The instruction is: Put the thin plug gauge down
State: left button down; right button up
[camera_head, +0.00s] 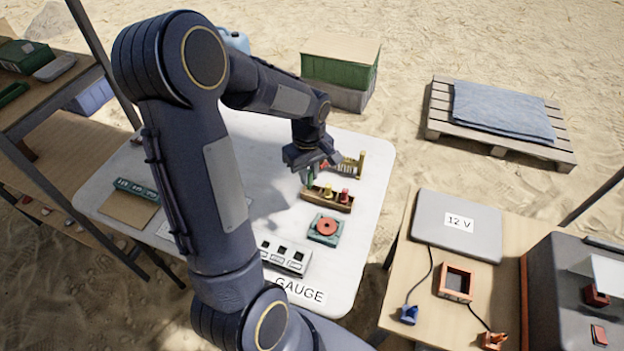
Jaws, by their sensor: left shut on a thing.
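My left gripper (314,172) is over the white table, pointing down at the left end of a small wooden gauge rack (337,204). It is shut on a thin green piece, which looks like the thin plug gauge (310,181). The green piece is upright at the rack's left end; I cannot tell whether it sits in the rack or hangs just above it. A yellow plug (328,191) and a red plug (344,195) stand in the rack to its right. My right gripper is not in view.
A brass-coloured stand (353,166) is close behind the rack. A teal block with a red disc (325,229) and a grey slotted block (284,256) lie in front, near the GAUGE label (299,291).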

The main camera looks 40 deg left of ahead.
aim_at(312, 182)
pick_arm(q)
jog(key=w+f, duration=0.1)
jog(key=f, duration=0.1)
jog(key=w+a+f, duration=0.1)
jog(key=f, duration=0.1)
jog(key=w+a+f, duration=0.1)
jog(key=w+f, duration=0.1)
jog(key=shift+a+p, duration=0.1)
jog(key=shift+p, duration=0.2)
jog(key=shift+f, duration=1.35)
jog(key=shift+f, duration=0.1)
jog(key=shift+f, duration=0.2)
jog(key=c, duration=1.4)
grip_release()
jog(key=shift+r, duration=0.1)
